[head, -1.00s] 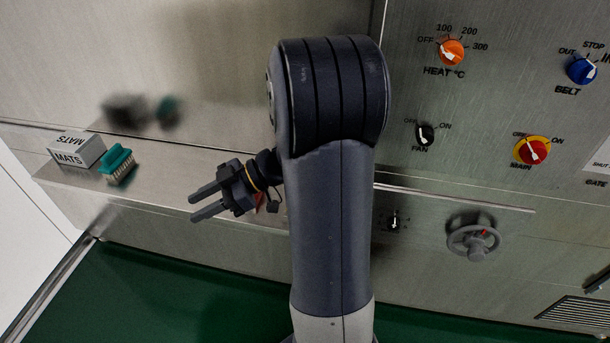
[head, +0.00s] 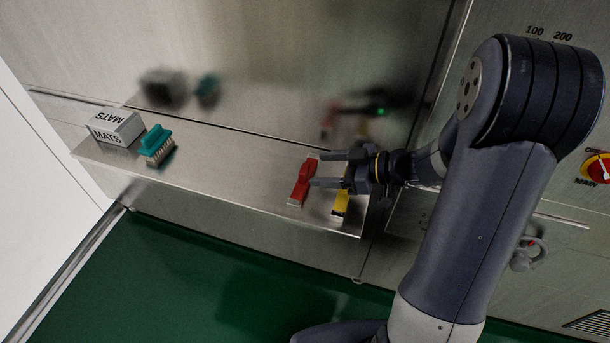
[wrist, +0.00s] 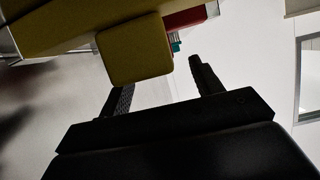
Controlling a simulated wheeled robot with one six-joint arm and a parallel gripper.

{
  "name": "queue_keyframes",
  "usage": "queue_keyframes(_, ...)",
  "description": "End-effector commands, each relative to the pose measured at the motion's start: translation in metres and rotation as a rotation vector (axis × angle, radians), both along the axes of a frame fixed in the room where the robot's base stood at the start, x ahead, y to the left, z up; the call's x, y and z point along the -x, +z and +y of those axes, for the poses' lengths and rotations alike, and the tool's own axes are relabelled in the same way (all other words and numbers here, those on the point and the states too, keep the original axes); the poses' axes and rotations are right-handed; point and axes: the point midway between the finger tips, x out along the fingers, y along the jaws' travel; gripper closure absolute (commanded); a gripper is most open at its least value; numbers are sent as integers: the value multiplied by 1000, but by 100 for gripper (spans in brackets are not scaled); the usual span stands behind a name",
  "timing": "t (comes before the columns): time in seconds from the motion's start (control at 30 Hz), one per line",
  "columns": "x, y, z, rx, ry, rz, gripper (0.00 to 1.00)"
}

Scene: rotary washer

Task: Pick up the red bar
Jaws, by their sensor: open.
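The red bar (head: 303,182) lies on the metal shelf (head: 230,182), toward its right end in the head view. A yellow bar (head: 341,205) with dark parts lies just right of it, partly hidden by my gripper. My gripper (head: 317,169) is open, pointing left, with its fingertips at or over the red bar in the head view; I cannot tell whether they touch it. In the wrist view, the yellow bar (wrist: 137,50) is large and close in front of the open fingers (wrist: 160,80), and a bit of the red bar (wrist: 185,18) shows behind it.
A box marked MATS (head: 116,127) and a teal brush (head: 157,145) stand on the shelf's left part. The shelf between the brush and the red bar is bare. A steel wall rises behind; a green floor (head: 200,290) lies below.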

Motion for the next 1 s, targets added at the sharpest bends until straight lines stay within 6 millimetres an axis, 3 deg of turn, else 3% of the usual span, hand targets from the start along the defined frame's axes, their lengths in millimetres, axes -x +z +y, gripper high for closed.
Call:
queue_keyframes(0.2,-9,-8,26,0,4,1,38)
queue_keyframes(0.5,-11,-11,29,1,0,-1,38)
queue_keyframes(1.0,-11,-11,29,0,0,-1,78)
